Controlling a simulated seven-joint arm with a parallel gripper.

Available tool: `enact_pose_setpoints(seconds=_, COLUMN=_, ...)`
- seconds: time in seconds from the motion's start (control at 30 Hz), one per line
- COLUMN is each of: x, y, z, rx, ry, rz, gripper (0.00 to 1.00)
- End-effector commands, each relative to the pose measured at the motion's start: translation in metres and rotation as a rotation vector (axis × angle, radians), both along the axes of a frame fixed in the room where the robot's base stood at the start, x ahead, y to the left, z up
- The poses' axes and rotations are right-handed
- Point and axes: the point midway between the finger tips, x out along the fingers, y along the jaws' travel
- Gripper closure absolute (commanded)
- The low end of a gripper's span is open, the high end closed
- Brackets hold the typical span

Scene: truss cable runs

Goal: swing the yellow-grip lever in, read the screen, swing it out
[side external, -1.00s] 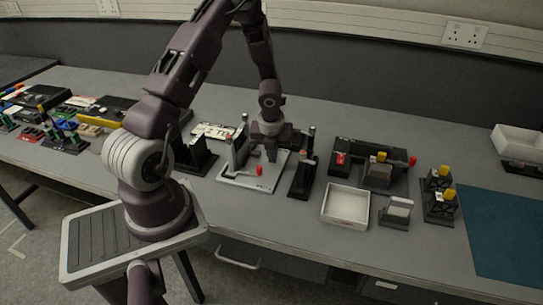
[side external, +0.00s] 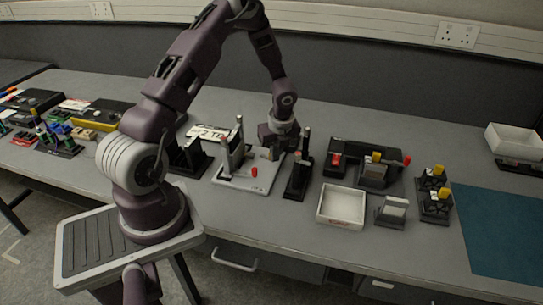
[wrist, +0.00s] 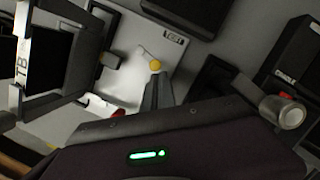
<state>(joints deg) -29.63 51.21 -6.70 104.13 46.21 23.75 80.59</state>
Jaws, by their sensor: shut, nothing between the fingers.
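A round yellow grip (wrist: 155,65) shows in the wrist view, just beyond the tips of my gripper (wrist: 157,82). In the side view my gripper (side external: 274,152) is low at the back right edge of a light grey plate (side external: 232,181). It is shut and empty. No yellow grip can be made out at that plate from the side. A framed dark panel (wrist: 47,60) at the left of the wrist view may be the screen; no reading is visible on it.
A red knob (side external: 254,172) stands on the plate's front, with grey uprights (side external: 238,135) at its back left. A black stand (side external: 298,181) with upright posts is close on the right. A white tray (side external: 341,205) and yellow-topped black blocks (side external: 435,206) lie farther right.

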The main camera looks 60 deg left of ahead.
Motion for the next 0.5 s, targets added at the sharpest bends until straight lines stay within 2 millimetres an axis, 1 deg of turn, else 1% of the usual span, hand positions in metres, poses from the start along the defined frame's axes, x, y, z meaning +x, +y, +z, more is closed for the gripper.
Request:
enact_pose_setpoints(seconds=0.13, x=0.008, y=0.003, z=0.0, rx=0.001, ry=-0.001, rz=0.13, gripper=1.0)
enact_pose_setpoints(seconds=0.3, x=0.017, y=0.008, z=0.0, rx=0.001, ry=0.0, rz=0.198, gripper=1.0)
enact_pose_setpoints(seconds=0.43, x=0.023, y=0.012, z=0.0, rx=0.002, ry=0.0, rz=0.389, gripper=1.0)
enact_pose_setpoints(seconds=0.5, x=0.025, y=0.014, z=0.0, rx=0.001, ry=0.0, rz=0.425, gripper=1.0)
